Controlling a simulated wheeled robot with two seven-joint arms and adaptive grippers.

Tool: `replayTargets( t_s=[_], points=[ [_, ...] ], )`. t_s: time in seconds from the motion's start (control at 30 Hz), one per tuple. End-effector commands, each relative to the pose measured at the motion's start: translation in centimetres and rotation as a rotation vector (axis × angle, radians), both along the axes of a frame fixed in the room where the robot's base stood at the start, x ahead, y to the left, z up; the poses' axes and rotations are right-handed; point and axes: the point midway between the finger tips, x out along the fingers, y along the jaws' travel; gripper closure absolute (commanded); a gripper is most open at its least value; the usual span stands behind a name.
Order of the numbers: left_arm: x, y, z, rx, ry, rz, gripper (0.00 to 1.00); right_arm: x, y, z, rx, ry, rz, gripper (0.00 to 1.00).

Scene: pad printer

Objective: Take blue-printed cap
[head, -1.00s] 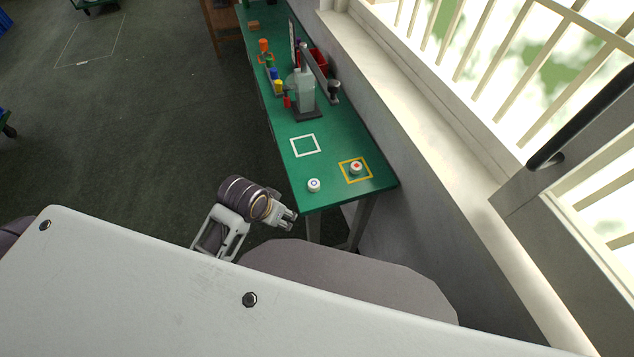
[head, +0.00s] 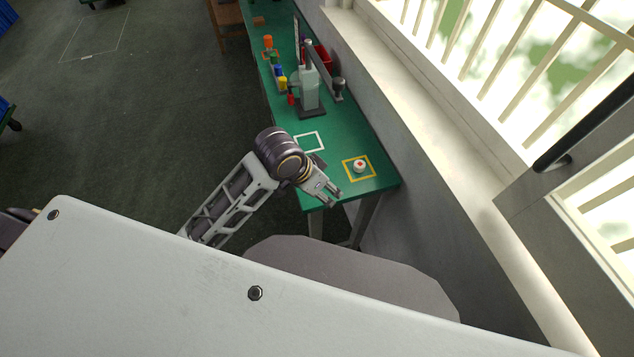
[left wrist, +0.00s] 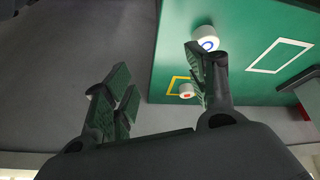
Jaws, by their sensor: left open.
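The blue-printed cap (left wrist: 207,38) is a white round cap with a blue ring on top. In the left wrist view it stands on the green table (left wrist: 180,30), just beyond the tip of the right-hand finger and not between the fingers. In the head view my left arm hides it. My left gripper (head: 334,197) is open and empty at the table's near edge; its spread fingers show in the left wrist view (left wrist: 158,80). A second white cap with a red print (head: 359,166) sits inside the yellow square (head: 347,179). My right gripper is not in view.
A white square outline (head: 322,134) is marked on the table behind my gripper. The pad printer (head: 309,92) stands farther back, with coloured bottles (head: 281,80) and a red bin (head: 322,57). A wall and windowsill run along the right side.

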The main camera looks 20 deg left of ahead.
Motion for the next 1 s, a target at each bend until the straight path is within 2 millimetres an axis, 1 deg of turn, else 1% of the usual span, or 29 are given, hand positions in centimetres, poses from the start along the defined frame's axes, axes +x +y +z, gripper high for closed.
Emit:
replayTargets(
  t_s=[0.03,0.3,0.5,0.77,1.0],
  points=[
    [0.4,-0.2,0.4,0.004,-0.004,-0.019,0.43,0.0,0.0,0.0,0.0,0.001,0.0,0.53],
    [1.1,-1.5,1.8,0.025,0.01,-0.109,0.43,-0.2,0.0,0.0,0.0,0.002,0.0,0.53],
    [1.7,-1.7,2.7,0.055,0.028,-0.162,0.43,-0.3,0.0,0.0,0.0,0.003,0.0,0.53],
    [2.3,-1.1,3.7,0.105,0.059,-0.212,0.43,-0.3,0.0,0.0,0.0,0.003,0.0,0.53],
    [3.0,0.1,4.6,0.159,0.095,-0.237,0.43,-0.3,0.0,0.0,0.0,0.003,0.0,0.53]
  ],
)
